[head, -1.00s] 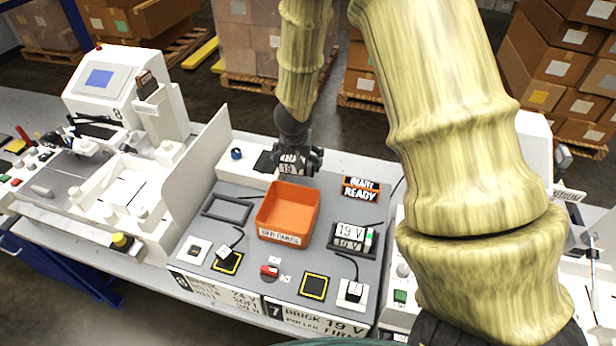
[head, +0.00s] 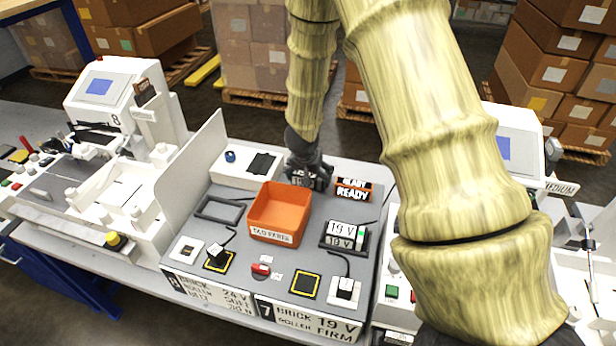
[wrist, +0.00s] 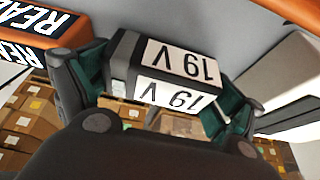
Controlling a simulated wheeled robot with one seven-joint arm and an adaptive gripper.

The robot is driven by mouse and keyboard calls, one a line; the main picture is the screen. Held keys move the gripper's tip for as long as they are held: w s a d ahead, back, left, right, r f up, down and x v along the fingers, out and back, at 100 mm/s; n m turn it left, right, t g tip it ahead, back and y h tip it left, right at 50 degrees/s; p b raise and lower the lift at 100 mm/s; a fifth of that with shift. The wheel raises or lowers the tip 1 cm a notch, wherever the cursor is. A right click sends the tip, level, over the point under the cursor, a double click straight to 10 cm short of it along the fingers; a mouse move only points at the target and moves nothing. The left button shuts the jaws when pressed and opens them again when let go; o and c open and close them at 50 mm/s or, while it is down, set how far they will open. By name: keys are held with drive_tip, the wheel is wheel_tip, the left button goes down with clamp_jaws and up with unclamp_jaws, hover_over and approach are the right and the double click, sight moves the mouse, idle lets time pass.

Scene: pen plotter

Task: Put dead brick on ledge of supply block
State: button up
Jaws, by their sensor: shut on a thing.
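My gripper (head: 309,180) is behind the orange bin, to the left of the READY sign. It is shut on a dark brick with white "19 V" labels (wrist: 178,75), seen upside down between the fingers in the wrist view. In the head view the gripper mostly hides this brick. The white block (head: 232,177) with a black pad and a blue knob stands at the back left of the grey panel, left of my gripper. It may be the supply block; I cannot tell which part is its ledge. Another 19 V brick (head: 341,235) sits on the panel right of the bin.
The orange bin (head: 279,214) stands mid-panel. The READY sign (head: 353,189) is close to my gripper's right. A white upright plate (head: 200,165) borders the panel's left. Switches and cables lie in front.

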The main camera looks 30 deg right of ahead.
drive_tip(key=shift+s+a+r, duration=0.1)
drive_tip(key=shift+s, duration=0.35)
drive_tip(key=shift+s+a+r, duration=0.1)
drive_tip(key=shift+s, duration=0.35)
drive_tip(key=o, duration=1.1)
drive_tip(key=shift+w+a+f, duration=0.1)
drive_tip(key=shift+w+f, duration=0.95)
drive_tip(key=shift+w, duration=0.2)
drive_tip(key=shift+o, duration=0.2)
drive_tip(key=shift+d, duration=0.2)
drive_tip(key=shift+s+r, duration=0.15)
drive_tip(key=shift+s, duration=0.1)
drive_tip(key=shift+s+a+r, duration=0.1)
drive_tip(key=shift+s+r, duration=0.45)
drive_tip(key=shift+w+a+r, duration=0.2)
drive_tip(key=shift+w+r, duration=0.1)
drive_tip(key=shift+w, duration=0.1)
drive_tip(key=p+v, duration=0.5)
drive_tip(key=v, duration=0.6)
drive_tip(key=shift+s+r, duration=0.15)
drive_tip(key=shift+s, duration=0.05)
